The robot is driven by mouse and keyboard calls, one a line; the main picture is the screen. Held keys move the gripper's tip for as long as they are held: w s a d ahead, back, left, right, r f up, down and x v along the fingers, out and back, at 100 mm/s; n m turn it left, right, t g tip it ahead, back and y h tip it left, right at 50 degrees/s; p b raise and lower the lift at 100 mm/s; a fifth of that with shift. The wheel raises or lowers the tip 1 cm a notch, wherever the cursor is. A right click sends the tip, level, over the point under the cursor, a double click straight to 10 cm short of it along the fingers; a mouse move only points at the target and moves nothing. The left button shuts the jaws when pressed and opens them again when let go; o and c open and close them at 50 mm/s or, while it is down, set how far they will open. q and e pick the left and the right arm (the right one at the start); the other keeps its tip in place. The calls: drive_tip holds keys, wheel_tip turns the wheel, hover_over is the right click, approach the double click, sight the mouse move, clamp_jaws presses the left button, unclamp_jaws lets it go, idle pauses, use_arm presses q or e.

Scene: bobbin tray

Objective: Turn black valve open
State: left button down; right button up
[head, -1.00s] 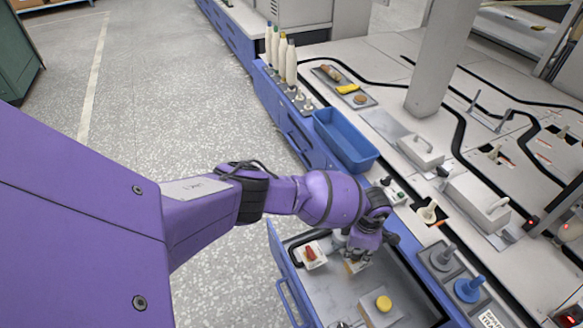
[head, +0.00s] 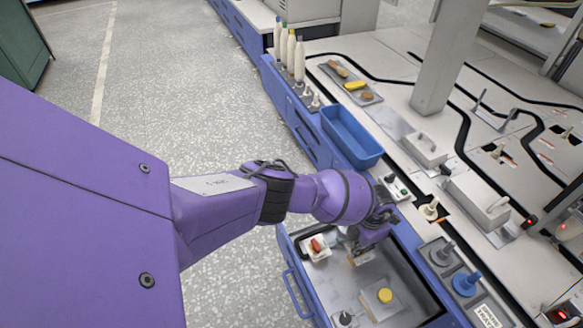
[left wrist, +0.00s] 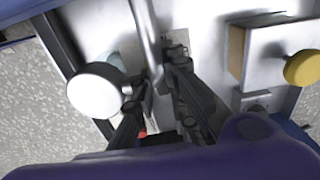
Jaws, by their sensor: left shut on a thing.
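My left gripper (head: 362,255) reaches down into the open drawer (head: 412,322), above a tan block (head: 360,261). In the left wrist view its two black fingers (left wrist: 157,80) are closed about a shiny metal bar (left wrist: 148,40); the exact contact is dark and partly hidden. A white round cap (left wrist: 97,90) is beside the fingers on the left. A black knob (head: 344,319) stands at the drawer's near end, apart from the gripper. I cannot tell whether the held bar belongs to a black valve. My right gripper is not in view.
In the drawer are a red switch on a white box (head: 316,248) and a yellow button (head: 385,295) on a block. Open floor lies left.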

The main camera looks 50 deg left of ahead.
use_arm(q)
drive_tip(key=shift+w+r, duration=0.2)
drive_tip(key=shift+w, duration=0.05)
drive_tip(key=c, duration=1.8)
unclamp_jaws()
drive_tip(key=shift+s, duration=0.1)
drive_tip(key=shift+o, duration=0.2)
drive_tip(key=shift+r, duration=0.1)
wheel_tip(320, 180, up, 12)
